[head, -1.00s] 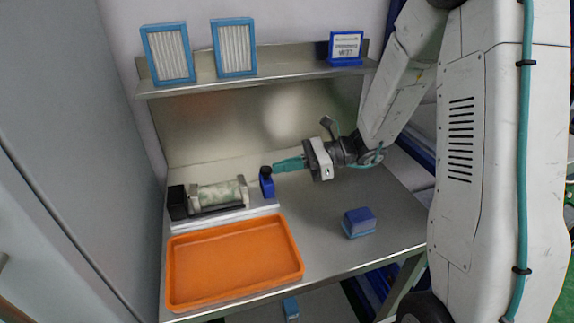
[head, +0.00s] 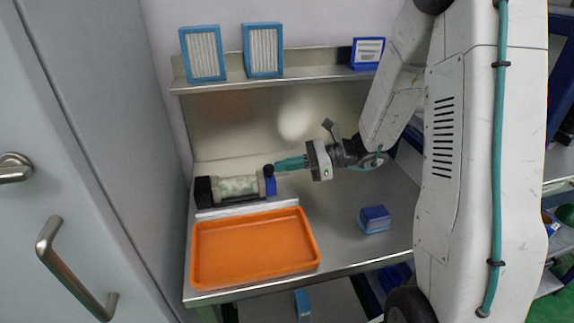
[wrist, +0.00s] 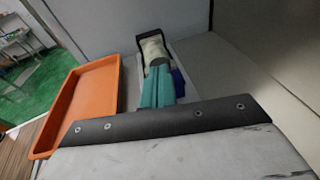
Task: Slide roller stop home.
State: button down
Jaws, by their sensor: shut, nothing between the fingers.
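The roller stop (head: 270,186) is a blue block with a black knob on top, at the right end of the roller in the head view. Its blue side shows in the wrist view (wrist: 179,84), right of my fingers. The pale, mottled roller (head: 236,187) lies between dark and cream end supports on a light base (head: 245,207). The stop appears against the right support; I cannot tell whether a thin gap remains. My gripper (head: 278,165), with teal fingers, is shut and empty, its tips at the knob from the right. The fingers (wrist: 157,72) partly hide the stop in the wrist view.
An orange tray (head: 254,277) lies in front of the roller base. A blue block (head: 374,219) sits on the bench to the right. A shelf (head: 280,79) above holds two framed filters and a blue sign. Bench right of the tray is mostly clear.

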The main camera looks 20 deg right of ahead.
jog(key=v, duration=1.4)
jog(key=s+n+g, duration=0.1)
jog(key=s+a+f+n+g+h, duration=0.1)
jog(key=s, duration=0.1)
jog(key=s+f+n+g, duration=0.1)
jog(key=shift+s+a+f, duration=0.2)
jog(key=shift+a+f, duration=0.05)
jog(key=s+a+r+n+h, duration=0.4)
jog(key=s+n+h, duration=0.3)
jog(key=s+n, duration=0.2)
jog(key=s+a+r+n+g+h, duration=0.1)
jog(key=s+a+r+n+h, duration=0.4)
jog(key=s+r+n+h, duration=0.2)
jog(key=s+n, duration=0.2)
jog(key=shift+n, duration=0.4)
